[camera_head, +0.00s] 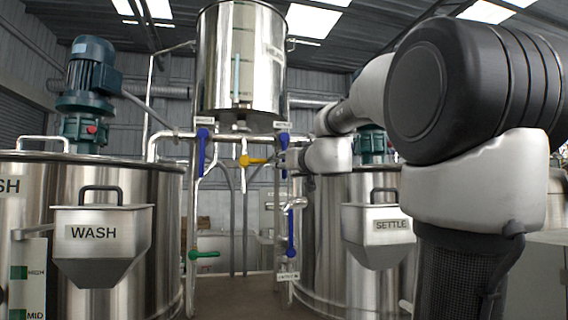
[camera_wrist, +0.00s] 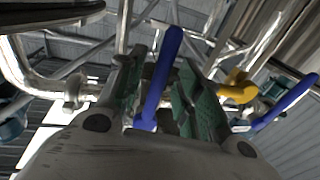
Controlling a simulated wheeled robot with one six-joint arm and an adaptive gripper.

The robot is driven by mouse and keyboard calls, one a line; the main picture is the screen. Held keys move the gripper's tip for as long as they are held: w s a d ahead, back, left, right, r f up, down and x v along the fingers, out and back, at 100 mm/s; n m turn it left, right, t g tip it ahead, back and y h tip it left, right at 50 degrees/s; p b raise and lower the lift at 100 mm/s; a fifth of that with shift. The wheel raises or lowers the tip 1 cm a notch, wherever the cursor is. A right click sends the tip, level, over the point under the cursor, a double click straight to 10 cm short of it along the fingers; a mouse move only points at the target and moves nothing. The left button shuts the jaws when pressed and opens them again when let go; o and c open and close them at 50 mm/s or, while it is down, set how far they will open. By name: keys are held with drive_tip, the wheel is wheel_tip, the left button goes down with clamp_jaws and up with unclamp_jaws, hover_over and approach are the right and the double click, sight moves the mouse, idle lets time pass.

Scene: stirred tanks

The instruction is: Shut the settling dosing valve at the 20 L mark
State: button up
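The settling dosing valve appears to be the blue lever (camera_head: 284,158) under a small label on the right side of the pipe frame; it hangs down. My gripper (camera_head: 292,159) is at this lever, reaching in from the right. In the wrist view the blue lever (camera_wrist: 160,80) stands between the two green-padded fingers of my gripper (camera_wrist: 160,95). The fingers are apart, with a gap showing beside the lever. The steel dosing tank (camera_head: 262,60) hangs above with a narrow sight glass (camera_head: 237,75); its level and marks are too small to read.
Another blue lever (camera_head: 202,150) hangs at the left pipe. A yellow lever (camera_head: 252,160) lies level between them. A lower blue lever (camera_head: 291,232) and a green lever (camera_head: 204,254) are below. WASH (camera_head: 100,240) and SETTLE (camera_head: 378,232) hoppers flank the frame.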

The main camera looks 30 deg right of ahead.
drive_tip(key=s, duration=1.1)
drive_tip(key=shift+a+f, duration=0.35)
drive_tip(key=shift+a, duration=0.1)
drive_tip(key=s+a+f+g, duration=0.2)
drive_tip(key=s+f+g, duration=0.3)
drive_tip(key=f, duration=0.7)
drive_tip(key=s+a+f+g+y, duration=0.1)
drive_tip(key=s+a+f+g, duration=0.1)
drive_tip(key=s+f+g, duration=0.2)
drive_tip(key=s+a+f+n+g, duration=0.1)
drive_tip(key=s+f+g, duration=0.4)
drive_tip(key=s+f, duration=0.5)
drive_tip(key=shift+a+f+g+y, duration=0.3)
drive_tip(key=shift+a+f, duration=0.25)
drive_tip(key=shift+f, duration=4.3)
